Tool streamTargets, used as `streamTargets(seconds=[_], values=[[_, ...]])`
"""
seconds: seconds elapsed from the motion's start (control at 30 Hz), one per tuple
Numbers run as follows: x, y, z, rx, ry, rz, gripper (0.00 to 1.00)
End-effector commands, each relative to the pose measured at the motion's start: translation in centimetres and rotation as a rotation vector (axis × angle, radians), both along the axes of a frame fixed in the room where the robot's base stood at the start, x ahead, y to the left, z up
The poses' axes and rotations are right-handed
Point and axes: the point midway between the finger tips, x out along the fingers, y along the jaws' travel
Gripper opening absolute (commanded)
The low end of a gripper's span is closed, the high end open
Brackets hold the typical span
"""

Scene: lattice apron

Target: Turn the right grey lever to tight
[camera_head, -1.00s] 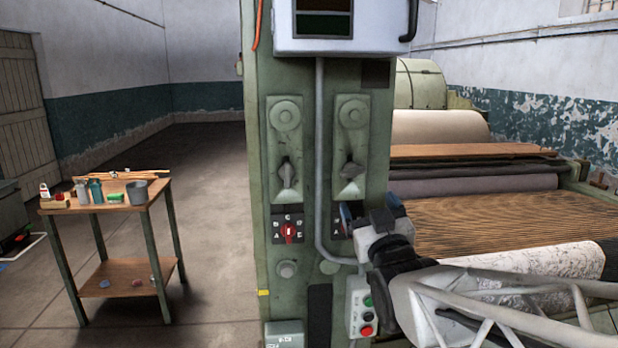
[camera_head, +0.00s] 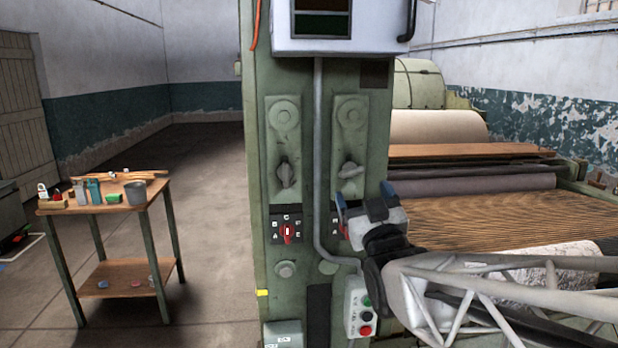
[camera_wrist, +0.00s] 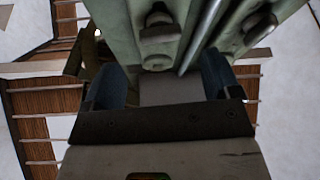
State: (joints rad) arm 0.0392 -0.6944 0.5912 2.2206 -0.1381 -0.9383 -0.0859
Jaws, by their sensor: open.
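In the wrist view the open fingers (camera_wrist: 160,85) show on both sides of the palm. A grey knob-like part (camera_wrist: 158,38), perhaps this lever, lies beyond the fingertips, apart from them. Any tight mark is too small to read.
The left grey lever (camera_head: 285,175) is upright on its own plate. A grey conduit (camera_head: 319,150) runs between the plates. Below are a red selector (camera_head: 287,233) and a push-button box (camera_head: 360,305). Rollers (camera_head: 440,126) stand right; a wooden trolley (camera_head: 110,193) stands left.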

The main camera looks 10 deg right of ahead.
Motion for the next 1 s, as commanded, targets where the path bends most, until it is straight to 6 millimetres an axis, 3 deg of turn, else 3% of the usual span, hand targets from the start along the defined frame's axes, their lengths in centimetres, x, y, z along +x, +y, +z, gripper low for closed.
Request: streamTargets(seconds=[0.5, 1.0], values=[[4.5, 0.4, 1.8, -0.001, 0.000, 0.001, 0.83], [5.3, 0.4, 2.1, 0.000, 0.000, 0.000, 0.83]])
